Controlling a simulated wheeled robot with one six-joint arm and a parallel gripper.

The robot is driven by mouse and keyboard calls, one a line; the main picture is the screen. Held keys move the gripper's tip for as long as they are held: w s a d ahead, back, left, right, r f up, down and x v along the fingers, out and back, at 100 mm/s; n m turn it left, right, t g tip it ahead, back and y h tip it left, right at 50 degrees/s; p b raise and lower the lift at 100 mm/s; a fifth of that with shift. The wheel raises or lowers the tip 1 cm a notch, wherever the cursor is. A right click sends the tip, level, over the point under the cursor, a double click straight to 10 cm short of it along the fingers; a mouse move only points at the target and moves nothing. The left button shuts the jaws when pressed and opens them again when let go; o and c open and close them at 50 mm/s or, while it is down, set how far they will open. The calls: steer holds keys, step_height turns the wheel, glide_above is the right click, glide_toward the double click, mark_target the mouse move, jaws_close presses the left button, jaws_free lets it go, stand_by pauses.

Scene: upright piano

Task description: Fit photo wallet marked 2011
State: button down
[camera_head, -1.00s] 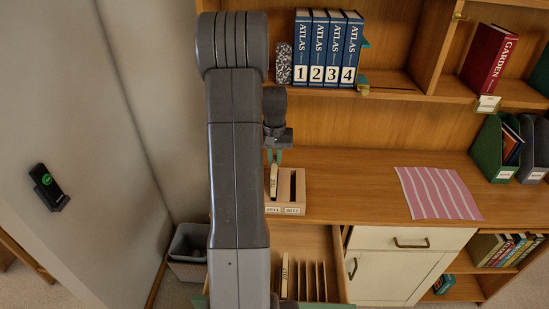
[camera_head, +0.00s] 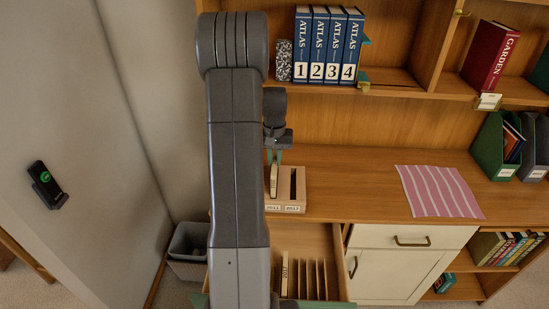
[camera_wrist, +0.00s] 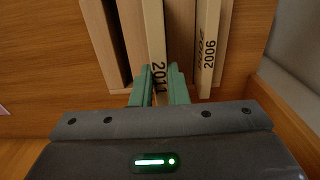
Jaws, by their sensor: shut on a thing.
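The photo wallet marked 2011 (camera_wrist: 155,45) is a thin cream slab held upright between the green fingertips of my gripper (camera_wrist: 160,88) in the wrist view. The dark slot (camera_head: 293,184) on the right is empty. The holder has two small front labels, the left one apparently 2011.
A second wallet, marked 2006 (camera_wrist: 207,50), stands to the right in the wrist view. An open drawer (camera_head: 335,262) with thin dividers lies below the desk. A pink striped mat (camera_head: 438,190) lies on the right. Atlas volumes (camera_head: 328,47) stand on the shelf above.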

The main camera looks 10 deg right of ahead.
steer(key=shift+f+b, duration=1.6)
steer(key=shift+f, duration=0.85)
stand_by(1.6)
steer(key=c, duration=1.3)
jaws_free()
steer(key=shift+c, duration=0.2)
steer(key=shift+r, duration=0.1)
step_height(320, 180, up, 14)
steer(key=shift+f+b, duration=0.15)
steer(key=shift+b, duration=0.35)
step_height(320, 180, down, 14)
steer(key=shift+r+p, duration=0.15)
steer(key=shift+p, duration=0.4)
steer(key=shift+r, duration=0.1)
